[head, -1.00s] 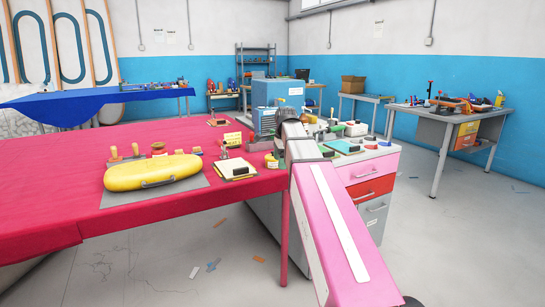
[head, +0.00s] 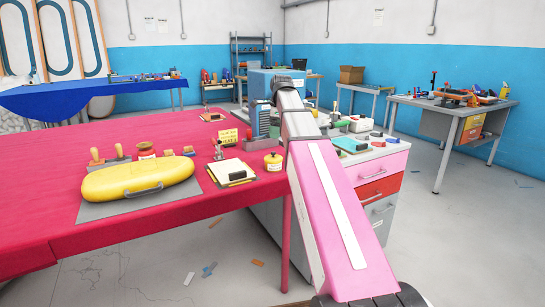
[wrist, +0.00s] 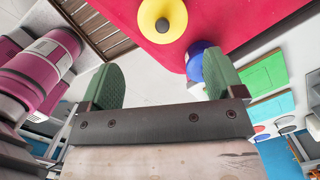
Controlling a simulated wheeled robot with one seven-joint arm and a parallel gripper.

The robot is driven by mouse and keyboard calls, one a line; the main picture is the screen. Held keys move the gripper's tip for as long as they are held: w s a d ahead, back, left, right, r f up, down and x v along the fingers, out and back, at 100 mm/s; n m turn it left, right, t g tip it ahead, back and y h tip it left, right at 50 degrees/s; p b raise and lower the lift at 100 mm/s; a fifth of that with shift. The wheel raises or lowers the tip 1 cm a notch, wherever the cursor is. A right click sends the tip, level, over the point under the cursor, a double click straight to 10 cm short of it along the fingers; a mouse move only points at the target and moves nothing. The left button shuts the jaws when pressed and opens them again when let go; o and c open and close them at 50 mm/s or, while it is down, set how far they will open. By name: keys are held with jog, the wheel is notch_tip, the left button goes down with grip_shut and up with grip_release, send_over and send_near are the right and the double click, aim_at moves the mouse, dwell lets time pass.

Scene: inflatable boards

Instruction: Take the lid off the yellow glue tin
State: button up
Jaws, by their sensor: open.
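The yellow glue tin (head: 273,162) stands upright on the red table near its right front corner, left of my pink arm. Its lid with a dark knob is on it. In the wrist view the round yellow tin top (wrist: 152,28) with the dark knob (wrist: 162,25) is at the upper middle, ahead of my gripper. My gripper (wrist: 162,75) is open, its two green fingers wide apart with nothing between them. The tin is beyond the fingertips and not touched. The gripper itself cannot be made out in the head view.
A blue round thing (wrist: 194,62) shows close to the right finger. A drawer cabinet (head: 375,190) stands to the right.

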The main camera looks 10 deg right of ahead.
aim_at(273, 152)
jog(key=f, duration=0.6)
jog(key=a+f, duration=0.1)
jog(key=f, duration=0.3)
jog(key=shift+w, duration=0.25)
jog(key=shift+c, duration=0.3)
jog(key=c, duration=0.9)
jog(key=shift+c, duration=0.2)
